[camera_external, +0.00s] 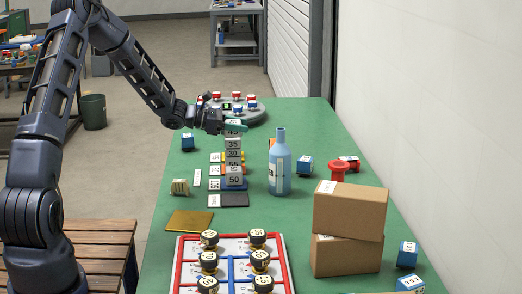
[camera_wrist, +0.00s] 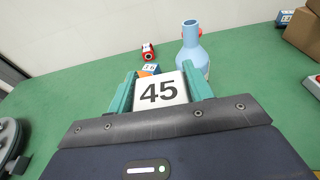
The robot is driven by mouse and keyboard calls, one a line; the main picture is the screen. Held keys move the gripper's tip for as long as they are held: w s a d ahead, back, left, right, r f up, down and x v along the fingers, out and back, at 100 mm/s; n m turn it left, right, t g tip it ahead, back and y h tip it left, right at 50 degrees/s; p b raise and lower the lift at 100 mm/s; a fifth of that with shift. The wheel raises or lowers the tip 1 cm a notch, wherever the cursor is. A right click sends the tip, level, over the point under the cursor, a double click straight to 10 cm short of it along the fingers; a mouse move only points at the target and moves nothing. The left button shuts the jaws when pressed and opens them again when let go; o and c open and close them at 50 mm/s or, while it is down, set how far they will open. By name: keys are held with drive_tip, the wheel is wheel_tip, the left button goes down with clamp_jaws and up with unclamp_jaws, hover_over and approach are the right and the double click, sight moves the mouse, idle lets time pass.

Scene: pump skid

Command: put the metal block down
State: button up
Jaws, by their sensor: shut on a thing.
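The metal block (camera_wrist: 161,93), pale with a black 45 on its face, sits between the green fingers of my gripper (camera_wrist: 158,74) in the wrist view. In the external view my gripper (camera_external: 236,126) is at the top of a column of numbered blocks (camera_external: 233,155), with 35 high up and 50 on the blue block at the bottom. The held block is mostly hidden by the fingers there. I cannot tell whether it touches the column below it. The column looks upright.
A blue bottle (camera_external: 279,165) stands close right of the column. A round grey tray (camera_external: 231,111) with coloured pieces lies behind it. Cardboard boxes (camera_external: 349,215) and a red-and-blue framed board (camera_external: 236,264) are nearer. Green table (camera_external: 310,122) is bare at the back right.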

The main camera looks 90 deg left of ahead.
sight(193, 221)
wheel_tip(193, 221, up, 8)
drive_tip(key=shift+f, duration=0.1)
drive_tip(key=s+d+f+m+h, duration=0.1)
drive_tip(key=s+d+f+h, duration=0.1)
drive_tip(key=s+d, duration=0.45)
drive_tip(key=s+d+f+m+g+h, duration=0.1)
drive_tip(key=s+d+m+h, duration=0.15)
drive_tip(key=d, duration=0.75)
drive_tip(key=s+d+f+m+h, duration=0.1)
drive_tip(key=s+d+f+h, duration=0.1)
drive_tip(key=s+d, duration=0.45)
drive_tip(key=f, duration=0.6)
drive_tip(key=w+d+f, duration=0.1)
drive_tip(key=f, duration=0.6)
drive_tip(key=w+f, duration=0.1)
drive_tip(key=f, duration=0.5)
drive_tip(key=shift+d+f, duration=0.2)
drive_tip(key=shift+d, duration=0.15)
drive_tip(key=shift+f, duration=0.1)
drive_tip(key=o, duration=1.2)
drive_tip(key=shift+s, duration=0.1)
drive_tip(key=shift+y, duration=0.25)
drive_tip(key=shift+s+a, duration=0.15)
drive_tip(key=shift+s, duration=0.1)
drive_tip(key=v, duration=1.1)
drive_tip(key=shift+s+a+r, duration=0.1)
drive_tip(key=shift+s+r, duration=0.1)
drive_tip(key=shift+r, duration=0.1)
